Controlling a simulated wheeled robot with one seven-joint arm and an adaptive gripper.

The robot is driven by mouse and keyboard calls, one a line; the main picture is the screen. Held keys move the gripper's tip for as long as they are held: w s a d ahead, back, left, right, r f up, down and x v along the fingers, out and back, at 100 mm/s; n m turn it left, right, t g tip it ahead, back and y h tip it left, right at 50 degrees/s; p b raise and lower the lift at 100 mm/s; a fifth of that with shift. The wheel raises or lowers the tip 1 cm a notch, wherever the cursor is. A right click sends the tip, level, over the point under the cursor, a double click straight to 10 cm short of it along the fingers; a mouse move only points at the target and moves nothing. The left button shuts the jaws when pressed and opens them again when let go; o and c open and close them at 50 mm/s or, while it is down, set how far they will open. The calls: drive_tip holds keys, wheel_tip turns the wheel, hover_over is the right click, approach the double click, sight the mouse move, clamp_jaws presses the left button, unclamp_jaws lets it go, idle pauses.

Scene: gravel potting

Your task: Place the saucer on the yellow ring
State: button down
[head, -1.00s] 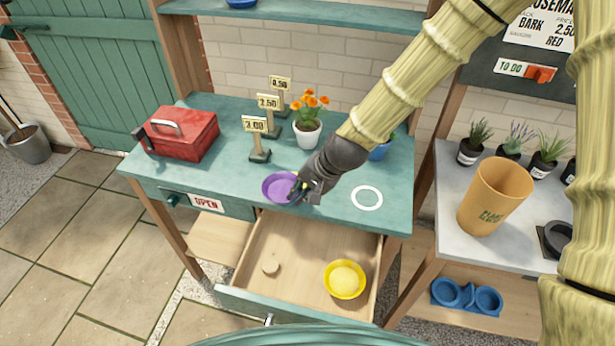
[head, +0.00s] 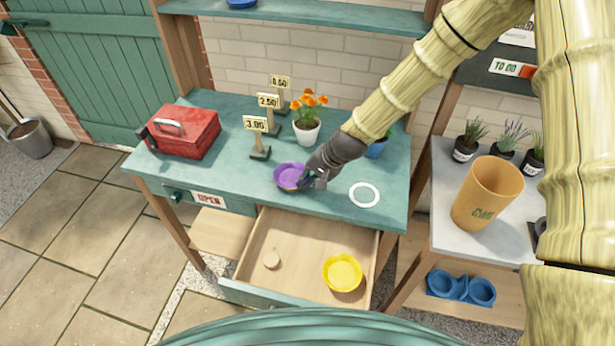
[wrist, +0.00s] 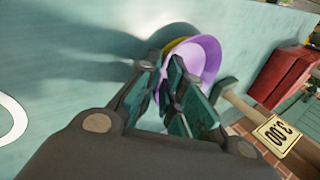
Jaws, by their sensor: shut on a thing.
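The purple saucer (head: 290,174) is held at its right edge by my gripper (head: 309,182) over the front middle of the teal bench. In the wrist view the saucer (wrist: 207,58) sits between the fingers (wrist: 175,92), which are shut on its rim. Part of the yellow ring (wrist: 178,45) shows on the bench beside and under the saucer in the wrist view; the saucer hides the rest. The saucer looks slightly raised and tilted, though I cannot tell whether it touches the bench.
A white ring (head: 364,194) lies on the bench to the right. Price signs (head: 256,125), a flower pot (head: 306,131) and a red toolbox (head: 183,131) stand behind and left.

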drive_tip(key=shift+f, duration=0.1)
drive_tip(key=c, duration=1.8)
unclamp_jaws()
drive_tip(key=shift+c, duration=0.2)
drive_tip(key=b+v, duration=0.2)
drive_tip(key=v, duration=1)
drive_tip(key=shift+b, duration=0.4)
